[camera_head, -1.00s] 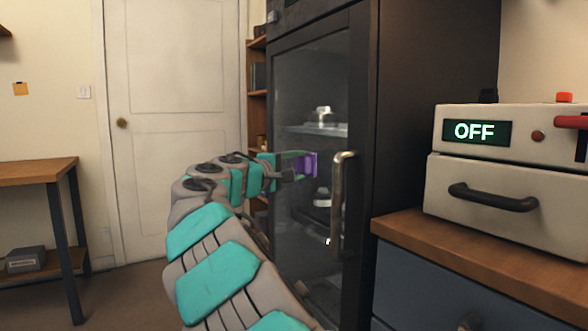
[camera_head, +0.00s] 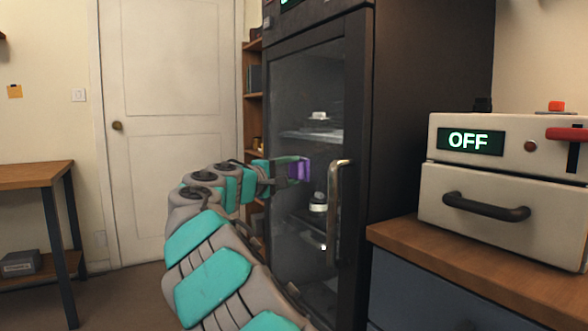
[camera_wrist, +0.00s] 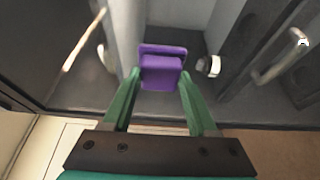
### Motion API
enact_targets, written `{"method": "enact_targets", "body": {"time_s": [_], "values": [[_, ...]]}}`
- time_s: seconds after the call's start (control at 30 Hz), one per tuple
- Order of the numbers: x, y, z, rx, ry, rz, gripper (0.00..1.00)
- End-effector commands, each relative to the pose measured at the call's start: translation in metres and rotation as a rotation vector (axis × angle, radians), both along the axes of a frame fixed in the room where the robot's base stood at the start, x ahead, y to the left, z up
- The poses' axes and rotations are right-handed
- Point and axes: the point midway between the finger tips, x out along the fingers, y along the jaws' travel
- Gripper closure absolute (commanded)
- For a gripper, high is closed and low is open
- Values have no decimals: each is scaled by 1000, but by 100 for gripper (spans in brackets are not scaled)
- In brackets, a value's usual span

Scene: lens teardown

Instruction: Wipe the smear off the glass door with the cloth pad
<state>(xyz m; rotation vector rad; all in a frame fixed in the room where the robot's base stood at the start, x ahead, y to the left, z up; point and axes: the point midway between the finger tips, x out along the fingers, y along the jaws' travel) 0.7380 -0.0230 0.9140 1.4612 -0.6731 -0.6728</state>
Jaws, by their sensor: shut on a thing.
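The purple cloth pad (camera_head: 304,170) is held in my gripper (camera_head: 290,170), in front of the dark cabinet's glass door (camera_head: 290,90). In the wrist view the pad (camera_wrist: 161,68) sits between the green fingers of my gripper (camera_wrist: 160,88), which are shut on it. The pad is at or very near the glass; I cannot tell whether it touches. No smear stands out clearly on the glass. The door's metal handle (camera_head: 333,205) is just right of the pad, and a handle also shows in the wrist view (camera_wrist: 283,55).
Behind the glass are shelves with small items (camera_head: 318,202). A bench with a wooden top (camera_head: 480,255) and a white device reading OFF (camera_head: 500,190) stand at the right. A wooden table (camera_head: 35,174) is at the left. Floor between table and cabinet looks clear.

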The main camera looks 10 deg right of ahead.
Motion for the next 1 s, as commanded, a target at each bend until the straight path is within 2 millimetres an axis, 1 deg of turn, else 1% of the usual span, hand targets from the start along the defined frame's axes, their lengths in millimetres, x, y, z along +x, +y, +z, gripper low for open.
{"method": "enact_targets", "body": {"time_s": [0.1, 0.47, 0.57, 1.0], "values": [[6, -3, -1, 3, 3, -6, 86], [4, -1, -2, 3, 3, -7, 86], [2, 6, -2, 2, 3, -7, 86], [-10, 46, 1, 1, -1, -1, 86]]}}
